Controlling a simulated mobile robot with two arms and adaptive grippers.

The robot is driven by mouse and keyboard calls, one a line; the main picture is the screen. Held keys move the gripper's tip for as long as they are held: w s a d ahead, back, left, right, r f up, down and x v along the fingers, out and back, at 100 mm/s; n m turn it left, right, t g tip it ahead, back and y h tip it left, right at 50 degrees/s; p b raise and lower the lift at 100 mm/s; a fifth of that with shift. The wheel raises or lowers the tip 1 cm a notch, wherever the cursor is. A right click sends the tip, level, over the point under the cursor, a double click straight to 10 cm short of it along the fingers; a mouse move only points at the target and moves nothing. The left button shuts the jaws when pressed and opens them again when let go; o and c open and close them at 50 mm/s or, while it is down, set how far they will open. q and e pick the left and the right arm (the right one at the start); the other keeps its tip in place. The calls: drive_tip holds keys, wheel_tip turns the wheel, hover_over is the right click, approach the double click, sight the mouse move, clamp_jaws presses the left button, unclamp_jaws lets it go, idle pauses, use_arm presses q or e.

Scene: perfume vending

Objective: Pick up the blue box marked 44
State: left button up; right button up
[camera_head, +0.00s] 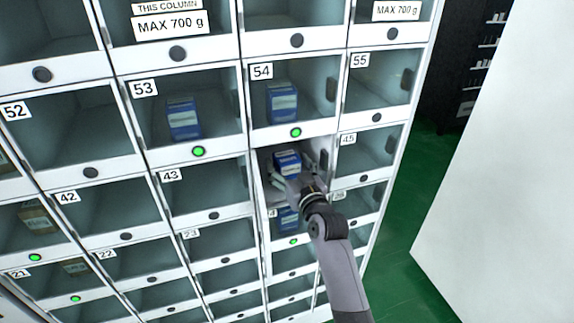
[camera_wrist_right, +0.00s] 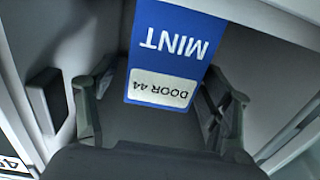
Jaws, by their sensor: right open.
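The blue box marked 44 (camera_head: 287,158) stands in the open compartment below the one labelled 54. In the right wrist view, the box (camera_wrist_right: 175,55) shows a blue face with "MINT" and a pale "DOOR 44" label, both upside down. My right gripper (camera_head: 289,178) reaches into the compartment at the front of the box. In the wrist view its fingers are spread, one on each side of the box's lower label end, with gaps visible. The rear of the box is hidden. My left gripper is not in view.
Compartment walls are close around the right gripper. Other blue boxes stand behind doors 53 (camera_head: 183,118) and 54 (camera_head: 282,103), and another blue box (camera_head: 288,219) is below. A brown box (camera_head: 38,222) is at left. A white panel (camera_head: 500,180) stands at right, with green floor between.

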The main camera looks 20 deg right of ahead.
drive_tip(key=shift+w, duration=0.8)
drive_tip(key=shift+s, duration=0.1)
drive_tip(key=c, duration=1.3)
drive_tip(key=shift+r, duration=0.1)
